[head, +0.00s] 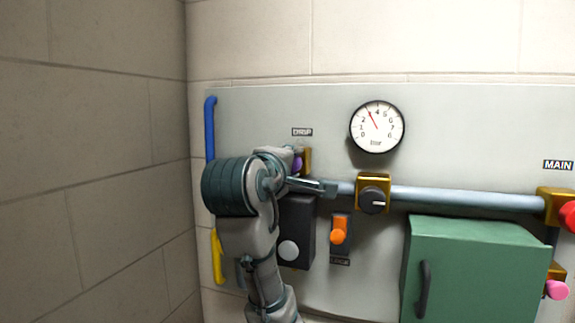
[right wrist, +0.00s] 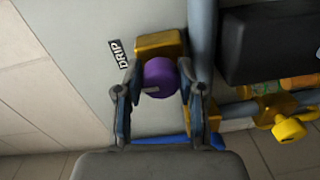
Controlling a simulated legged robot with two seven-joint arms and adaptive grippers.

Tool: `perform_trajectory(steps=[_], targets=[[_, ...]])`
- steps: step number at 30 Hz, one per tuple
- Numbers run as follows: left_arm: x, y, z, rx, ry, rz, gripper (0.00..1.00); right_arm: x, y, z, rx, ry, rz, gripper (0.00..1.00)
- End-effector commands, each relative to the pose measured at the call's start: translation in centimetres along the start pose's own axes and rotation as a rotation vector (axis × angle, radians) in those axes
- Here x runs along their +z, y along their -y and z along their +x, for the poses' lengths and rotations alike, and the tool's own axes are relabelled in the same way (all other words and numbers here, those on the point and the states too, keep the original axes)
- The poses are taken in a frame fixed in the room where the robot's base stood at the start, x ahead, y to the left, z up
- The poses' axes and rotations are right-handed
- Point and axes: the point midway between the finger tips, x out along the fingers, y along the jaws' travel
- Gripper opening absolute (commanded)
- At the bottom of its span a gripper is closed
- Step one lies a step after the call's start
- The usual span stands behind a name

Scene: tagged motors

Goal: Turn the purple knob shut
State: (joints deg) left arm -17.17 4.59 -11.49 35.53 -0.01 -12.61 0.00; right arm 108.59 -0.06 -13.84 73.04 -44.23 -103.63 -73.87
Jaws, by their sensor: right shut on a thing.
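The purple knob (head: 298,163) sits on a brass valve body (head: 307,160) under the DRIP label, mostly hidden behind my right gripper in the head view. In the right wrist view the purple knob (right wrist: 162,77) is between the two fingers, with a pale pointer mark at its lower left. My right gripper (right wrist: 160,72) is shut on it. In the head view my right gripper (head: 305,172) reaches the knob from below. My left gripper is not in view.
A grey pipe (head: 465,199) runs right past a dark knob (head: 372,201) to a red knob (head: 568,216). An orange handle (head: 338,234), black box (head: 297,218) and green cabinet (head: 475,265) are below. A gauge (head: 376,127) is above. Blue (head: 210,125) and yellow (head: 218,256) pipes are at left.

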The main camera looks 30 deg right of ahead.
Motion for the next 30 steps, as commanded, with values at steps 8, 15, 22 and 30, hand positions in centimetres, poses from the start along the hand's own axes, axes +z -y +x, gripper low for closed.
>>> perform_trajectory(steps=[8,15,22,30], targets=[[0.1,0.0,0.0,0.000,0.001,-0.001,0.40,0.0,0.1,0.2,-0.003,0.002,-0.001,0.64],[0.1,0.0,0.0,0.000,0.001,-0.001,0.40,-0.2,-0.1,-0.4,0.002,0.000,0.000,0.64],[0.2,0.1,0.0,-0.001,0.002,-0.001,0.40,-0.2,-0.1,-0.6,0.004,-0.001,0.000,0.64],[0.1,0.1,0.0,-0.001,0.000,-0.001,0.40,-0.2,-0.1,-4.0,0.006,-0.004,0.001,0.64]])
